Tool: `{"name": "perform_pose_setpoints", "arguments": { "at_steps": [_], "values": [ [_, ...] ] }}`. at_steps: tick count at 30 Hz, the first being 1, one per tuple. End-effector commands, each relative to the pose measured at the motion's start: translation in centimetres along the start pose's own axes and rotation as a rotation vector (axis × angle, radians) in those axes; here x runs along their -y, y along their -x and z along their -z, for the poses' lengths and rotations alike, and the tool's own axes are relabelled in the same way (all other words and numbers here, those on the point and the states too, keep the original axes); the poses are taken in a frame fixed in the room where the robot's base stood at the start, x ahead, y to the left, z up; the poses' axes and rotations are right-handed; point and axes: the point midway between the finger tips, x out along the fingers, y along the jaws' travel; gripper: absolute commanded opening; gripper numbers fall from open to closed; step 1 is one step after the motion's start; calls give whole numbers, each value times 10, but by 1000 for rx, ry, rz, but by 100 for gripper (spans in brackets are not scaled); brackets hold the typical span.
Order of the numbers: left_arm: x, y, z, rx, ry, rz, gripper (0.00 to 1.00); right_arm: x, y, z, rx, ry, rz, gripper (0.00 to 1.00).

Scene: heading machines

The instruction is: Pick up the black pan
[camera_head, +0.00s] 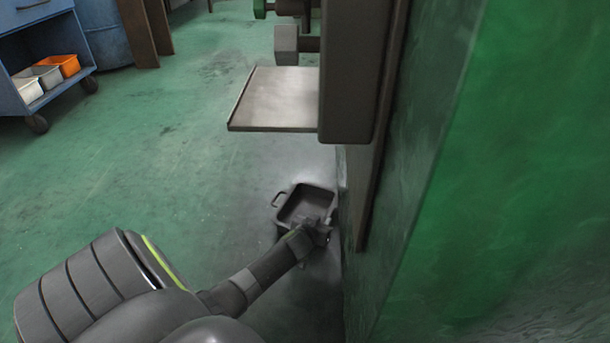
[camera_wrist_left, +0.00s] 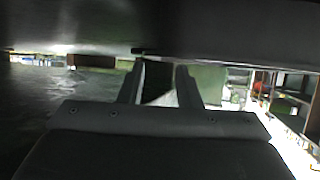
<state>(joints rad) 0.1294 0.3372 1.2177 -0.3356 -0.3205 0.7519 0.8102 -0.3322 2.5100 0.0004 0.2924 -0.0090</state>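The black pan (camera_head: 292,207) is a dark, square, shallow tray with a loop handle on its left side. It is low beside the base of the green machine in the head view; I cannot tell whether it rests on the floor. My left gripper (camera_head: 322,233) is at the pan's near right edge and overlaps it in the picture. In the left wrist view its two fingers (camera_wrist_left: 160,85) stand apart with a gap between them. My right gripper is not in view.
The green machine wall (camera_head: 500,150) stands close on the right. A metal shelf (camera_head: 275,98) sticks out from the machine above and beyond the pan. A blue cart (camera_head: 40,50) with small bins stands at the upper left. The green floor (camera_head: 170,170) to the left is clear.

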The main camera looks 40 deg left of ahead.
Motion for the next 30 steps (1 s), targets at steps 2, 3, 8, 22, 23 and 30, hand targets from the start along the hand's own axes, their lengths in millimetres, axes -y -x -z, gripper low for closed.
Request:
{"name": "perform_pose_setpoints", "arguments": {
  "at_steps": [2,3,8,22,23,30],
  "values": [
    [0,-3,0,-1,0,0,31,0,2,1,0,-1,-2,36],
    [0,-5,0,-1,0,0,31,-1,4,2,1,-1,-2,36],
    [0,-20,-3,-3,0,0,31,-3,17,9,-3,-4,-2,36],
    [0,-54,-1,-1,-1,0,31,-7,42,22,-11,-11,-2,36],
    [0,-54,0,-1,-1,0,31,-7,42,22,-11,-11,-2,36],
    [0,-54,0,-1,0,0,20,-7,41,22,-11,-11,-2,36]
  ]
}}
